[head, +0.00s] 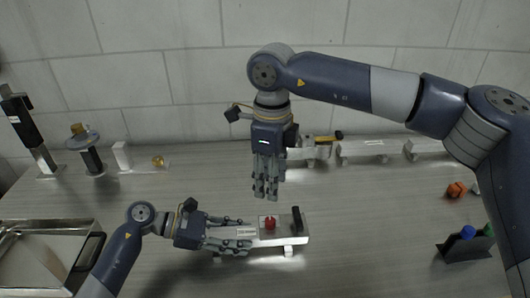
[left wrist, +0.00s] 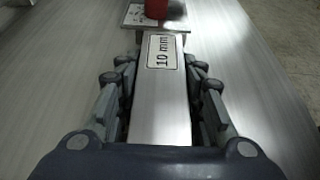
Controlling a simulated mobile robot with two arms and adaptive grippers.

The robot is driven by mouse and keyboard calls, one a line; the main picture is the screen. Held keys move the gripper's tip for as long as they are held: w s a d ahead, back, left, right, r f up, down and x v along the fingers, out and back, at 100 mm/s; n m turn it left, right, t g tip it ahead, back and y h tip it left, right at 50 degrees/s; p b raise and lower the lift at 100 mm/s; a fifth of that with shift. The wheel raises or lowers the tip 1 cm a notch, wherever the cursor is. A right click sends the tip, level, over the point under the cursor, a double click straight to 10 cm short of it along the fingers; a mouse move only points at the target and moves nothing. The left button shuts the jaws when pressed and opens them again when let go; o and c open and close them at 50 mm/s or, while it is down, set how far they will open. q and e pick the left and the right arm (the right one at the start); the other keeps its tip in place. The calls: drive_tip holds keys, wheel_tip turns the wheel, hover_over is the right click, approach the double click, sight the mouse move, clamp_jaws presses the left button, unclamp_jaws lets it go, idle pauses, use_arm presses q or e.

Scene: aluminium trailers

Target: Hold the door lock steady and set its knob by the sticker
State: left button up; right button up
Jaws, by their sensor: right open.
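The door lock is a pale aluminium bar (head: 292,240) lying on the bench, with a red knob (head: 270,223) on a plate and a black upright piece at its right end. In the left wrist view the bar (left wrist: 160,112) runs between my fingers. A white sticker (left wrist: 163,52) reading "10 mm" lies on it, just short of the red knob (left wrist: 157,9). My left gripper (head: 242,236) has its fingers along both sides of the bar, seemingly against it. My right gripper (head: 264,190) is open and empty, pointing down above and behind the knob. Any marks around the knob are too small to read.
Behind, another aluminium piece with a yellow-and-black handle (head: 325,138) and further metal blocks (head: 376,150) stand near the wall. A metal tray (head: 40,238) is at left. A dark holder (head: 466,247) with a blue item and orange pieces (head: 456,190) are at right.

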use_arm(q)
drive_tip(key=shift+o, duration=1.4)
